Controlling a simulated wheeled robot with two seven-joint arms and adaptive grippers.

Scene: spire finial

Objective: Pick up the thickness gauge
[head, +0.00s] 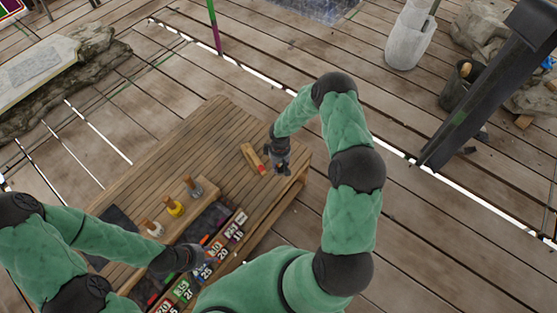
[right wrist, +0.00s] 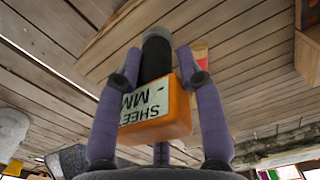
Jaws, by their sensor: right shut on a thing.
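The thickness gauge (right wrist: 158,108) is an orange block with a pale label reading "SHEET" and "MM" and a dark cylindrical part behind it. It shows large in the right wrist view, between the purple fingers of my right gripper (right wrist: 162,82), which is shut on it. In the head view my right gripper (head: 279,164) is over the right part of the wooden table, and the gauge is too small or hidden to make out there. My left gripper (head: 184,258) is low at the table's front, near the numbered cards; its fingers are too small to read.
A wooden piece with a red end (head: 253,158) lies just left of my right gripper. Handled pieces with grey (head: 194,191), yellow (head: 175,209) and white (head: 154,230) bases stand on the slatted table (head: 215,130). Numbered cards (head: 207,269) line its front. The table's back is clear.

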